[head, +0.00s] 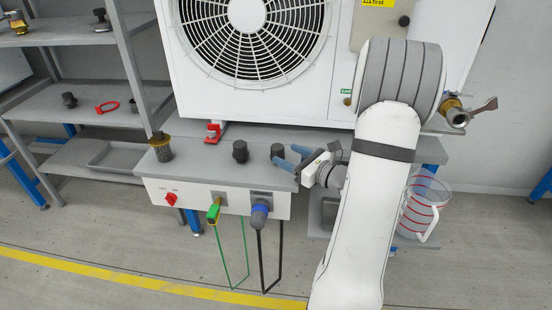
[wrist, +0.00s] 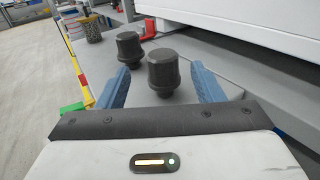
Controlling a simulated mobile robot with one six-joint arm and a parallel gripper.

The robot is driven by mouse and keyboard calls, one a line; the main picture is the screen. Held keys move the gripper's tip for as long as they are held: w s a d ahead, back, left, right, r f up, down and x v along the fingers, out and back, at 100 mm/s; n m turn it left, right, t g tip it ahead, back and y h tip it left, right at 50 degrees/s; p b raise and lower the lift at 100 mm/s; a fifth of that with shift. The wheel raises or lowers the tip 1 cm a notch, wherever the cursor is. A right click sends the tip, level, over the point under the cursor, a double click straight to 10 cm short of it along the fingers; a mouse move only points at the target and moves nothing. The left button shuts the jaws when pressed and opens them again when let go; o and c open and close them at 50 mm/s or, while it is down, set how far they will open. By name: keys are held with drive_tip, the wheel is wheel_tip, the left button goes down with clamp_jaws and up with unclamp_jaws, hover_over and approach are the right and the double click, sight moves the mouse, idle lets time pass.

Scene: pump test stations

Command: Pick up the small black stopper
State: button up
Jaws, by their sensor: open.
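Two black stoppers with wide ribbed tops stand upright on the grey bench top. The nearer stopper (wrist: 163,72) is between and just beyond the blue fingers of my gripper (wrist: 160,84) in the wrist view; in the head view this stopper (head: 277,151) is at the fingertips. The other stopper (head: 240,151) stands to its left; it also shows behind the nearer one in the wrist view (wrist: 130,47). My gripper (head: 284,155) is open and empty, coming in low from the right. I cannot tell which of the two is smaller.
A brass mesh strainer (head: 161,149) stands at the bench's left end. A red clamp (head: 213,133) sits near the white fan unit (head: 340,90) behind. Another black stopper (head: 69,100) and a red ring (head: 107,107) lie on the left shelf. A clear jug (head: 424,207) stands at right.

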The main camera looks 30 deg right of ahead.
sight(283, 151)
drive_tip(key=b+x, duration=0.2)
drive_tip(key=x, duration=0.3)
drive_tip(key=shift+w, duration=0.3)
drive_tip(key=c, duration=0.9)
